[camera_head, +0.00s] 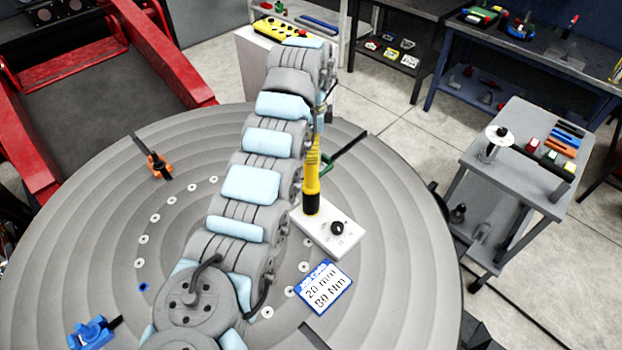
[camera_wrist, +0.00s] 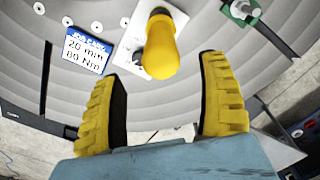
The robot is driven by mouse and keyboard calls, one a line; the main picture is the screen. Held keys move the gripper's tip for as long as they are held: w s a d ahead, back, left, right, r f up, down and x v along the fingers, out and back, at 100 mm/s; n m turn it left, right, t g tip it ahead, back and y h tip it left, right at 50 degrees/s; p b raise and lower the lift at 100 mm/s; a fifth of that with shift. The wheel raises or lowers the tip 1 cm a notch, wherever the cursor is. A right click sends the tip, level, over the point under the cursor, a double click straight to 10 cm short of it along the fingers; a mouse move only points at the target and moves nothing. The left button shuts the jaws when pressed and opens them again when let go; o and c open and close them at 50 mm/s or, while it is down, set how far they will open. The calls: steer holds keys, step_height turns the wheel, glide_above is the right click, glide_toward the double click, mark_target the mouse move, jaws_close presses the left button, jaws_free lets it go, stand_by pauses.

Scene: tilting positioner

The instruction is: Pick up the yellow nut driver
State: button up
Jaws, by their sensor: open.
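The yellow nut driver (camera_head: 311,182) stands upright on a white box with a black knob, its dark end down. In the wrist view its yellow handle (camera_wrist: 158,50) points toward the camera. My gripper (camera_wrist: 160,72) is open, with one ridged yellow finger on each side of the picture. The handle appears in the gap at the fingertips, with clear space on both sides, and neither finger touches it. I cannot tell how deep the handle sits between the fingers. In the head view my gripper is mostly hidden behind my arm.
The white box (camera_head: 340,240) rests on the round grey positioner table (camera_head: 400,250). A job card (camera_head: 325,287) lies close by. A green clamp (camera_wrist: 240,10) stands near the box. Orange (camera_head: 158,165) and blue (camera_head: 92,332) clamps sit at the left. A grey cart (camera_head: 515,180) stands at the right.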

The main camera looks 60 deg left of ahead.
mark_target(311, 171)
steer(key=shift+s+a+f+p, duration=0.1)
steer(key=shift+f+p, duration=0.6)
steer(key=shift+f, duration=1.85)
steer(key=shift+a+f+p, duration=0.1)
steer(key=shift+f+p, duration=0.55)
steer(key=shift+f, duration=1.9)
steer(key=shift+d, duration=0.1)
jaws_close()
steer(key=shift+r, duration=0.1)
